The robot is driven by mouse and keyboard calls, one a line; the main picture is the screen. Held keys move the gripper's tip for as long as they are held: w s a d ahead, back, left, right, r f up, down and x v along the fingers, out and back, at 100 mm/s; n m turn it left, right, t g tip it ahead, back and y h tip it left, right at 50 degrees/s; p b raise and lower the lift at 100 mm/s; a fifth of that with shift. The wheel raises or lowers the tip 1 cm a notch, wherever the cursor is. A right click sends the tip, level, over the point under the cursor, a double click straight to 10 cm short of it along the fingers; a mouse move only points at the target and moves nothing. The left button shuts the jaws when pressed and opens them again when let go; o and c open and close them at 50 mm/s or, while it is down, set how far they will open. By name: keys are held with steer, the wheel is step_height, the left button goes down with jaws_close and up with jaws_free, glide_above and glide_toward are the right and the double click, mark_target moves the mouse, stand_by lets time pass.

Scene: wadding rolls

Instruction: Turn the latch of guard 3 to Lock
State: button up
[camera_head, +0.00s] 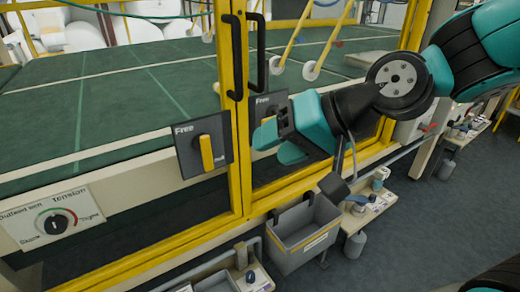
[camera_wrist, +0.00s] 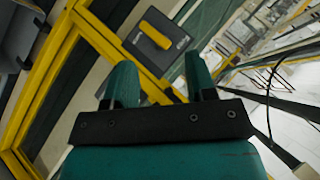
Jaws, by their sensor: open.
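Two dark latch plates marked Free sit on the yellow-framed guards in the head view. The left plate (camera_head: 188,160) has a yellow handle (camera_head: 207,152) standing near upright. The right plate (camera_head: 265,101) is mostly hidden behind my gripper (camera_head: 272,144), which is open, with teal fingers apart. In the wrist view, a dark plate (camera_wrist: 174,60) with a diagonal yellow handle (camera_wrist: 154,35) lies beyond and between the fingertips of my gripper (camera_wrist: 161,76). The fingers appear apart from this handle. I cannot read a guard number on either plate.
Black upright door handles (camera_head: 236,55) stand out above the plates. Yellow frame posts (camera_head: 243,180) run beside them. A grey bin (camera_head: 303,240) hangs below my gripper. A tension dial (camera_head: 55,223) is at the lower left. Open floor (camera_head: 430,230) lies at the right.

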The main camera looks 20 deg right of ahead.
steer(key=w+d+f+m+t+h+b, duration=0.3)
steer(key=w+d+f+m+t+b, duration=0.85)
steer(key=m+b, duration=0.25)
steer(key=p+x, duration=0.4)
steer(key=x, duration=1.4)
steer(key=shift+p, duration=0.35)
steer(key=shift+a+r+g, duration=0.1)
steer(key=shift+g, duration=0.15)
steer(key=shift+s, duration=0.1)
jaws_close()
